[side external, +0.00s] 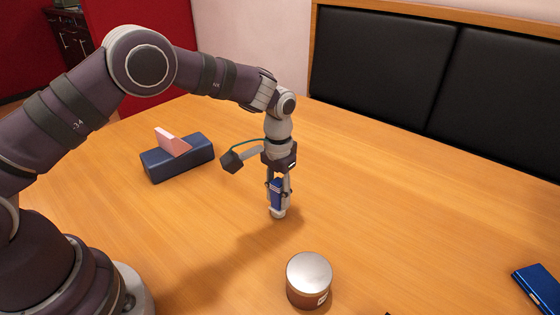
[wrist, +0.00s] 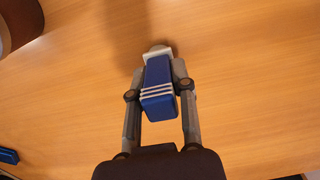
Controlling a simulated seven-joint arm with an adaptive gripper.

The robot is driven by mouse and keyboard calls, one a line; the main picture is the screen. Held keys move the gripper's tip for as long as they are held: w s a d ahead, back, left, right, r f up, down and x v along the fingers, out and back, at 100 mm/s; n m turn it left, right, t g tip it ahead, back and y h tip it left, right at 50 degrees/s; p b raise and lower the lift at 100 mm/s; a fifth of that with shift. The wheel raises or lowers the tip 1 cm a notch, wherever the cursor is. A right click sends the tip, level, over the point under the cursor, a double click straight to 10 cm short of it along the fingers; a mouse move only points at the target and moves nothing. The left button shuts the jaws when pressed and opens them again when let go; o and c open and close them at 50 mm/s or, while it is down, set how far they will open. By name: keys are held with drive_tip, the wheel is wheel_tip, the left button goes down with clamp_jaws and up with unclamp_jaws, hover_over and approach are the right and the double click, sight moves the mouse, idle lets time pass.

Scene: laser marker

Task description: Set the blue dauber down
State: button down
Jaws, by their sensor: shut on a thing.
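The blue dauber (side external: 276,194) has a blue body with a pale tip, and is held upright below my gripper (side external: 278,190) in the side view. In the wrist view the dauber (wrist: 158,90) shows white stripes and a white collar at its far end. My gripper (wrist: 160,75) is shut on it, with one finger on each side. The pale tip is at or just above the wooden table (side external: 400,220); I cannot tell whether it touches.
A round tin with a silver lid (side external: 309,272) stands at the front. A dark blue block with a pink piece (side external: 178,157) lies at the left. A blue object (side external: 540,286) sits at the right edge. The table around the dauber is clear.

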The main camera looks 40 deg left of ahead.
drive_tip(key=shift+f, duration=0.1)
drive_tip(key=c, duration=0.9)
unclamp_jaws()
drive_tip(key=shift+c, duration=0.2)
wheel_tip(320, 180, up, 12)
drive_tip(key=shift+f, duration=0.1)
drive_tip(key=s+a+r+t, duration=0.2)
drive_tip(key=s+a+r, duration=0.1)
drive_tip(key=s, duration=0.5)
drive_tip(key=s+a+r+t, duration=0.3)
drive_tip(key=s, duration=0.5)
drive_tip(key=shift+s+r, duration=0.25)
drive_tip(key=shift+r, duration=0.05)
drive_tip(key=shift+o, duration=1.2)
drive_tip(key=shift+s+f+t, duration=0.25)
drive_tip(key=shift+t, duration=0.05)
